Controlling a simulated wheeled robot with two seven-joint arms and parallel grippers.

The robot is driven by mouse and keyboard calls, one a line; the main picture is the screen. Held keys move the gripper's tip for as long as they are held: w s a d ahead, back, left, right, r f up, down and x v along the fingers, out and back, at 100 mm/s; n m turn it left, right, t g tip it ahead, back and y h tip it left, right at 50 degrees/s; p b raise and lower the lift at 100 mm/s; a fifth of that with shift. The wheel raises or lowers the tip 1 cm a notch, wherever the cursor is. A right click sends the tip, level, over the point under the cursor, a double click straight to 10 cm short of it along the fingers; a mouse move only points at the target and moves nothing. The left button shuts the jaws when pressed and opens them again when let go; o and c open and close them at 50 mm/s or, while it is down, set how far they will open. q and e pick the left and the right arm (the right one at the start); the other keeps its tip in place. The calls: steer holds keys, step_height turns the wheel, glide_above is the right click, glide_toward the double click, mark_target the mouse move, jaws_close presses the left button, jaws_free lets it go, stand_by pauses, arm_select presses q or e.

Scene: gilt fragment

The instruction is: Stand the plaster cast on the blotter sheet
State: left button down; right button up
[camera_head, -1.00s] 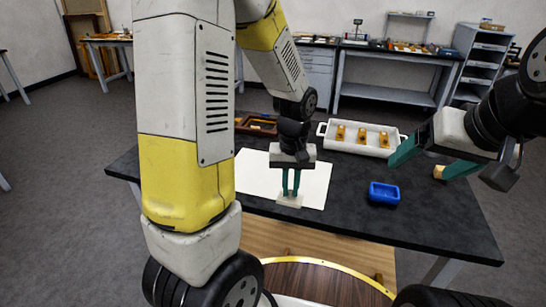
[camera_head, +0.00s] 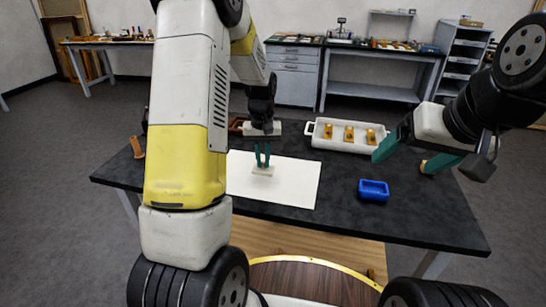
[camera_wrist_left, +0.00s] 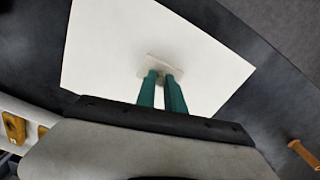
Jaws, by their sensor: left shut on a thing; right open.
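The plaster cast (camera_head: 263,171) is a small off-white slab-like piece. My left gripper (camera_head: 262,161) points down with its green fingers shut on it. The blotter sheet (camera_head: 298,187) is a large white sheet lying on the dark table. The cast is over the left part of the sheet in the head view; whether it touches the sheet I cannot tell. The left wrist view also shows the cast (camera_wrist_left: 152,64) at the fingertips against the sheet (camera_wrist_left: 105,40). My right gripper (camera_head: 400,164) is open and empty above the right side of the table.
A white tray (camera_head: 318,142) with several gold pieces stands behind the sheet. A blue dish (camera_head: 373,191) is to its right. An orange-brown handled object (camera_head: 138,148) is at the table's left edge. The dark tabletop (camera_head: 420,215) is clear at front right.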

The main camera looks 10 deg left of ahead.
mark_target(263, 163)
arm_select(q)
steer(key=shift+s+f, duration=0.1)
steer(key=shift+f, duration=1.5)
steer(key=shift+f, duration=0.1)
steer(key=c, duration=1.4)
jaws_free()
steer(key=shift+c, duration=0.2)
step_height(263, 163, up, 12)
steer(key=s+d+r+m+t+h, duration=0.1)
steer(key=s+d+r+t, duration=0.15)
steer(key=s+r, duration=0.7)
steer(key=s+d+r+m+t+h, duration=0.1)
steer(key=s+r+m+t, duration=0.1)
steer(key=s, duration=1.2)
step_height(263, 163, up, 2)
steer(key=shift+s+d+r+t, duration=0.15)
steer(key=shift+s+d+t, duration=0.2)
steer(key=shift+t, duration=0.5)
